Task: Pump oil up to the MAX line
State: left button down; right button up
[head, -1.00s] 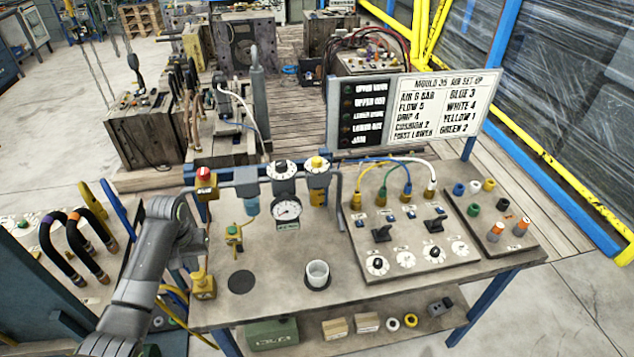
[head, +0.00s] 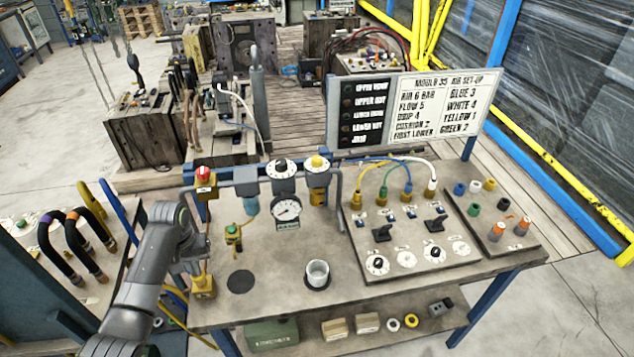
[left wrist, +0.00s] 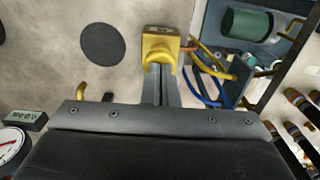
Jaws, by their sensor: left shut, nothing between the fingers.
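A yellow block-like fitting (head: 203,286), possibly the oil pump, stands at the bench's front left corner. It also shows in the left wrist view (left wrist: 160,44). My left gripper (head: 203,262) is beside or over it in the head view, partly hidden by my own wrist. In the left wrist view its narrow grey fingers (left wrist: 160,84) are shut, with their tips close to the yellow part; I cannot tell whether they touch. A yellow-topped unit (head: 318,178) sits on the air line. No MAX line or oil level is readable. My right gripper is not in view.
A gauge (head: 287,211) hangs behind. A panel with hoses and switches (head: 410,262) fills the bench's right side. Black hoses (head: 75,240) stand at left.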

pick_arm(q)
jog(key=shift+f, duration=0.55)
jog(key=shift+r, duration=0.1)
jog(key=shift+r+p, duration=0.4)
jog(key=shift+r, duration=1.05)
jog(key=shift+r, duration=0.1)
jog(key=shift+r, duration=2.9)
